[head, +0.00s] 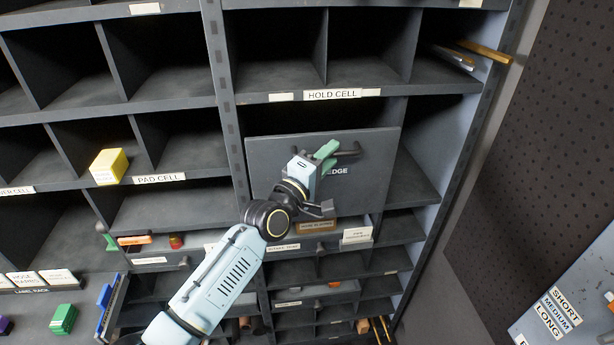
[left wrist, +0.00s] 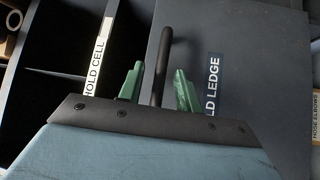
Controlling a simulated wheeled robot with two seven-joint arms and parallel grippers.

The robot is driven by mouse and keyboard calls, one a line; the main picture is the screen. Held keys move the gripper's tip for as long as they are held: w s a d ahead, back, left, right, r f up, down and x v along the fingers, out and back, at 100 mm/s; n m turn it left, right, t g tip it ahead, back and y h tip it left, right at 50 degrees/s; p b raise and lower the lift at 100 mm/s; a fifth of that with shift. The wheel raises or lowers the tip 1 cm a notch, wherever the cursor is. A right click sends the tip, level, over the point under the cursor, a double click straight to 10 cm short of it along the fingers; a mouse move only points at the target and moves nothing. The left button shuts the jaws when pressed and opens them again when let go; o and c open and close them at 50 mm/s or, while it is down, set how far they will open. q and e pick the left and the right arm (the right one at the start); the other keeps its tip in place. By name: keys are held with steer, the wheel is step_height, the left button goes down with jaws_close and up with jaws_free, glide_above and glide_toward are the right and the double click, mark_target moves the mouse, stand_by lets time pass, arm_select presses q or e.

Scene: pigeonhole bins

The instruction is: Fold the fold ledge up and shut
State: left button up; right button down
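The fold ledge (head: 375,185) is a dark grey panel below the HOLD CELL label (head: 332,94). A dark opening shows above its top edge, so it is not flush with the frame; its exact tilt is hard to tell. It carries a black bar handle (head: 347,149) and a label partly hidden by my gripper. My left gripper (head: 325,157) is at the handle. In the left wrist view its green fingers (left wrist: 158,88) are apart, one on each side of the handle (left wrist: 164,58), with visible gaps. My right gripper is in neither view.
Grey pigeonhole shelving surrounds the ledge. A yellow box (head: 109,167) sits in a cell at the left. Rods (head: 485,50) stick out of the upper right cell. Small labelled drawers and bins lie below the ledge. A sign board (head: 570,310) stands at the lower right.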

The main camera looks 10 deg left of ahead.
arm_select(q)
steer(key=b+v, duration=0.1)
steer(key=v, duration=1.1)
steer(key=shift+a, duration=0.1)
steer(key=s+a+f+m+g+y+b, duration=0.1)
steer(key=s+a+f+g+y+b, duration=0.1)
steer(key=f, duration=1)
steer(key=s+a+f+m+g+y+b, duration=0.1)
steer(key=a+f+y, duration=0.1)
steer(key=f, duration=0.9)
steer(key=s+a+f+m+g+y+b, duration=0.2)
steer(key=f, duration=1)
steer(key=s+a+f+m+g+y+b, duration=0.1)
steer(key=s+a+f+m+g, duration=0.1)
steer(key=s+f, duration=0.65)
steer(key=s+a+f+m+g+y+b, duration=0.1)
steer(key=s+a+f+g+b, duration=0.15)
steer(key=s+f, duration=0.65)
steer(key=s+a+f+m+g+y+b, duration=0.1)
steer(key=s+a+f+m+g, duration=0.1)
steer(key=s+f, duration=0.6)
steer(key=s+a+f+m+g+b, duration=0.1)
steer(key=s+a+f+m+g, duration=0.1)
steer(key=s+f, duration=0.7)
steer(key=s+m+g, duration=0.1)
steer(key=s+g, duration=0.1)
steer(key=s, duration=0.5)
steer(key=shift+s+a+m+y+b, duration=0.25)
steer(key=shift+a+m+y+b, duration=0.05)
steer(key=shift+m+y, duration=0.1)
